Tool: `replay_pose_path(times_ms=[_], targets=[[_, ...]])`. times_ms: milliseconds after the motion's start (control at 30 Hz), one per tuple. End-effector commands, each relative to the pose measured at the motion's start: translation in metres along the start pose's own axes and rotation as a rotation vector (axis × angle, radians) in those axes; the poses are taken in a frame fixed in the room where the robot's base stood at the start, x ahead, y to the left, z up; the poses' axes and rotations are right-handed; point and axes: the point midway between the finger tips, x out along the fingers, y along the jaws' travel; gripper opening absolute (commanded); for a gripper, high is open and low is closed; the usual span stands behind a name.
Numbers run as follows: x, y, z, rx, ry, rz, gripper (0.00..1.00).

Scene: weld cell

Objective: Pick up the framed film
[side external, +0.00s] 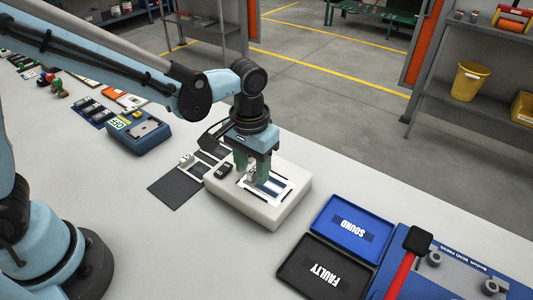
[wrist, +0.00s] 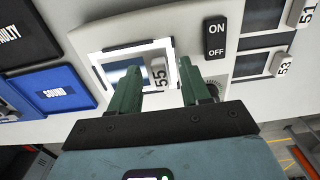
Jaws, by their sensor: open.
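The framed film lies on a white light box (side external: 236,208), its dark bluish film (side external: 272,187) inside a pale frame over a lit white panel. In the wrist view the framed film (wrist: 124,75) has a raised grey tab marked 55 (wrist: 159,75). My gripper (side external: 252,179) is open and points down over the box. In the wrist view my gripper's two green fingers (wrist: 160,72) stand on either side of the tab, with a gap to each side. I cannot tell how far the fingertips are above the frame.
A black ON/OFF switch (wrist: 215,38) sits on the box beside the film. Framed films tagged 51 (wrist: 306,14) and 53 (wrist: 284,65) lie beyond it. A blue SOUND tray (side external: 341,242) and black FAULTY tray (side external: 297,271) are at the right. A blue device (side external: 138,133) stands left.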

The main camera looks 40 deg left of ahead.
Motion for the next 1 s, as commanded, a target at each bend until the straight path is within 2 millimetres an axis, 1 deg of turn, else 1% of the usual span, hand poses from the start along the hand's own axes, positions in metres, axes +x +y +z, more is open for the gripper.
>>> replay_pose_path(times_ms=[133,167,400,433,467,800,1000], targets=[[0.000,0.000,0.000,0.000,0.000,0.000,0.47],[0.000,0.000,0.000,0.000,0.000,0.000,0.44],[0.000,0.000,0.000,0.000,0.000,0.000,0.07],[0.000,0.000,0.000,0.000,0.000,0.000,0.02],[0.000,0.000,0.000,0.000,0.000,0.000,0.00],[-0.001,0.000,0.000,0.000,0.000,0.000,0.00],[-0.011,0.000,0.000,0.000,0.000,0.000,0.00]])
